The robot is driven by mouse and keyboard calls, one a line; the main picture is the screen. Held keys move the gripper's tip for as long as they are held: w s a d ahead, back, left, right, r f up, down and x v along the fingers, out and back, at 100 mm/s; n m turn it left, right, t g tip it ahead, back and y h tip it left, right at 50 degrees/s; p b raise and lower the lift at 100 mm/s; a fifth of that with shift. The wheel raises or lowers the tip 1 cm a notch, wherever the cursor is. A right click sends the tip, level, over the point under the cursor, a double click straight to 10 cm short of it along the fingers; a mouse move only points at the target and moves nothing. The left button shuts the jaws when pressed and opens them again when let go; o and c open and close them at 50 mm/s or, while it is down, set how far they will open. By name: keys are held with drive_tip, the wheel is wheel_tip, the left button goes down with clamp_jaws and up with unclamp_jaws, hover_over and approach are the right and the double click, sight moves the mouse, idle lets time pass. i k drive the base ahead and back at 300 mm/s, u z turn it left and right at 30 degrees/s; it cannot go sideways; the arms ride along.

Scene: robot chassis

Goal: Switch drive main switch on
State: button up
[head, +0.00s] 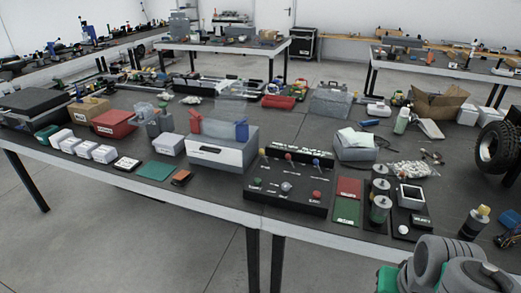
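A black control box (262,210) stands on the near table, right of the middle. Its sloped face carries a row of upright levers, with a red knob (289,157) and a blue knob (316,161) among them. Below them are a green button (257,182), a grey-white knob (286,187) and a red button (316,194). The white labels are too small to read. I cannot tell which control is the drive main switch or how it is set. My grey arm links fill the lower right corner. My gripper does not show.
A grey-white box (222,157) stands left of the control box. Red and green plates (347,210), several cylinders (380,209) and a small device with a screen (411,196) stand close on its right. A black tyre (499,147) is at the right edge. The floor in front is clear.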

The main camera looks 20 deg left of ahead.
sight(262, 151)
drive_tip(key=k, duration=0.65)
drive_tip(key=u, duration=0.35)
drive_tip(key=i, duration=0.5)
drive_tip(key=u, duration=1.05)
drive_tip(key=i, duration=1.05)
drive_tip(key=u, duration=0.65)
drive_tip(key=i, duration=1.05)
drive_tip(key=u, duration=0.05)
